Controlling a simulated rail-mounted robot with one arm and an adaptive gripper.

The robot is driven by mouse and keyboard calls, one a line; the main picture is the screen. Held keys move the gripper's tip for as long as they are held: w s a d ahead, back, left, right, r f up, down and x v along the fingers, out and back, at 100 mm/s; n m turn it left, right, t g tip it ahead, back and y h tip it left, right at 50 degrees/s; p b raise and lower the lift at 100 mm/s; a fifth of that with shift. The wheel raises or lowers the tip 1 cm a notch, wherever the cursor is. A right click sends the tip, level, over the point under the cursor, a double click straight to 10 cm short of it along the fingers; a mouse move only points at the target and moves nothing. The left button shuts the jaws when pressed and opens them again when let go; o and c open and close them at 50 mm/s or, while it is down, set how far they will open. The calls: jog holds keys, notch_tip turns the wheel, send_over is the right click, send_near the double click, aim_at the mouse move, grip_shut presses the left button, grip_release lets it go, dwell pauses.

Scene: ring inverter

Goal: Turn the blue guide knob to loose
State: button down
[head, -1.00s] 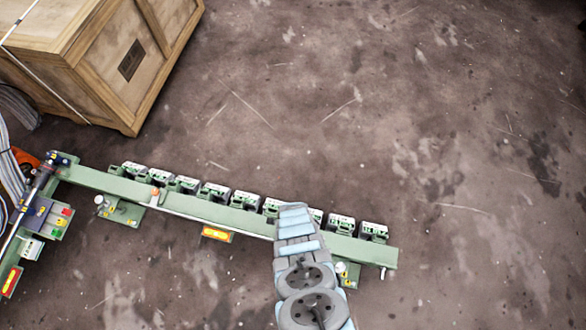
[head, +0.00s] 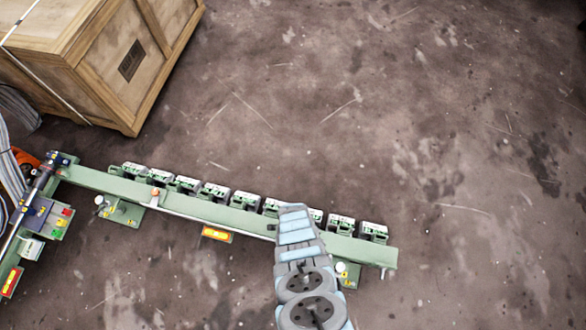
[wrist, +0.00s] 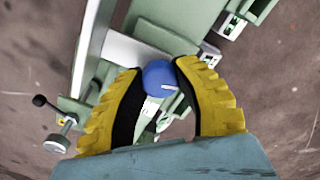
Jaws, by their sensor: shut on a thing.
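The blue guide knob (wrist: 160,79) shows in the wrist view, round, with a white pointer line on its face. My gripper (wrist: 156,84) has its two yellow, black-lined fingers closed around the knob, with the fingertips at its sides. The marks around the knob, including any loose label, are too small or hidden to read. In the head view my grey arm reaches over the green rail (head: 235,217) and hides the knob and my gripper.
Several green-and-white units (head: 214,192) line the rail's far side. A lever with a dark ball (wrist: 40,101) and a metal screw knob (wrist: 57,143) stand left of my gripper. A wooden crate (head: 110,60) is at upper left. The floor beyond the rail is clear.

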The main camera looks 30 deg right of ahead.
jog(key=shift+n, duration=1.6)
jog(key=shift+s+n, duration=0.1)
jog(key=shift+n, duration=0.5)
jog(key=n, duration=0.4)
jog(key=shift+n, duration=0.3)
jog(key=n, duration=0.4)
jog(key=shift+f+b, duration=0.1)
jog(key=shift+b, duration=0.3)
jog(key=shift+n, duration=2.2)
jog(key=c, duration=0.7)
grip_release()
